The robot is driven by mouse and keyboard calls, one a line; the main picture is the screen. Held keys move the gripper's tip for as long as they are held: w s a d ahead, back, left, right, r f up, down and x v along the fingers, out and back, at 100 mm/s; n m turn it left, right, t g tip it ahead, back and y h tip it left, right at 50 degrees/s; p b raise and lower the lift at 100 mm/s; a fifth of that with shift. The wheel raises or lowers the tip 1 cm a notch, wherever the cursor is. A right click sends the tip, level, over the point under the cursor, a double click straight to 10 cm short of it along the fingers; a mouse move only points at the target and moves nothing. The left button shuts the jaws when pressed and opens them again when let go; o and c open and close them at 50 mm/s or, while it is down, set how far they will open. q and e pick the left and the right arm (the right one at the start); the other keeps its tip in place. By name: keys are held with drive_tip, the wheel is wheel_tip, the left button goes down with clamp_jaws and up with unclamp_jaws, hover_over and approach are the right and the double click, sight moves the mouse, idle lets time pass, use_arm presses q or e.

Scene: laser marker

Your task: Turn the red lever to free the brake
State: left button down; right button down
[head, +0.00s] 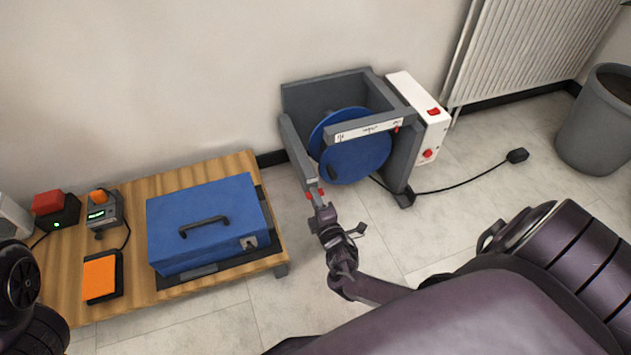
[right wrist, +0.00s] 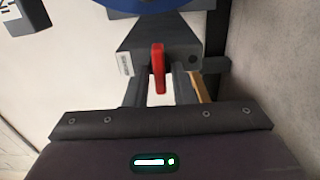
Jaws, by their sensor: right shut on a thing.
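The red lever (right wrist: 158,62) stands upright in the right wrist view, in front of a dark grey mount, between the two fingers of my right gripper. My right gripper (head: 316,196) is shut on the lever at the lower front end of the grey frame (head: 296,146). In the head view the fingers cover part of the lever, and small red parts show beside them. A blue drum (head: 356,158) sits inside the frame; its edge also shows at the top of the right wrist view. My left gripper is not in view.
A white control box (head: 420,116) with red controls is on the frame's right side. A low wooden table (head: 138,277) with a blue case (head: 207,222) stands at left. A grey bin (head: 599,122) is at right.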

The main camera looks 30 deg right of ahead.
idle(0.5)
drive_tip(key=c, duration=1.5)
unclamp_jaws()
